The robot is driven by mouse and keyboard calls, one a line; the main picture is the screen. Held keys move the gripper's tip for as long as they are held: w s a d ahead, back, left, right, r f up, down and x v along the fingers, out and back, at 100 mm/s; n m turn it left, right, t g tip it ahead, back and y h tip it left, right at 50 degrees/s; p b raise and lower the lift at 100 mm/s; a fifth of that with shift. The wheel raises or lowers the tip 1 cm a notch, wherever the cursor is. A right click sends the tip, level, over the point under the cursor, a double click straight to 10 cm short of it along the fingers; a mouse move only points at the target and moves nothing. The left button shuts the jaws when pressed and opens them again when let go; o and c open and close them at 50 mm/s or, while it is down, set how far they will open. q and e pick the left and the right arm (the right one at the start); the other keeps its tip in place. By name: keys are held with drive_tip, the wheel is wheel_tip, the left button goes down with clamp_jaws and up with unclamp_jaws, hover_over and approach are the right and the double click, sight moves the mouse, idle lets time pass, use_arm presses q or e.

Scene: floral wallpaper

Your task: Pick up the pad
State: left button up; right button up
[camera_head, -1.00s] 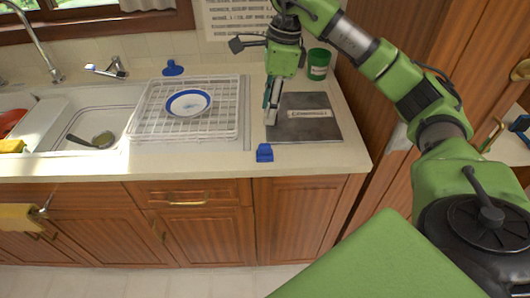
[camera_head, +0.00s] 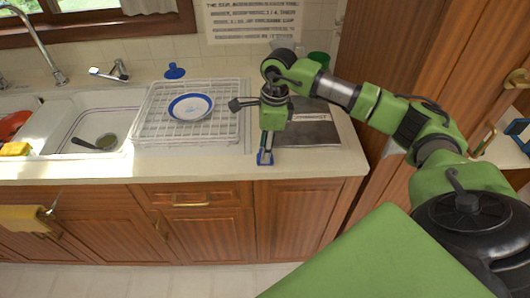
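A flat dark grey pad-like sheet with a pale label (camera_head: 318,132) lies on the counter at the right, partly hidden by my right arm. A small blue piece (camera_head: 265,161) is at the counter's front edge. My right gripper (camera_head: 266,150) points down at the blue piece, with its fingers over or around it. Whether it touches the piece, and whether its fingers are closed, I cannot tell. My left gripper is out of view. Which of these is the pad is not clear from the picture.
A white wire dish rack (camera_head: 150,128) with a blue-rimmed plate (camera_head: 191,106) stands left of my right gripper. Further left is the sink (camera_head: 85,125) with a ladle. A similar blue piece (camera_head: 175,71) is behind the rack. A green can (camera_head: 320,58) stands at the back.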

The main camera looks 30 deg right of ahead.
drive_tip(key=shift+f, duration=0.55)
clamp_jaws()
drive_tip(key=shift+r, duration=0.1)
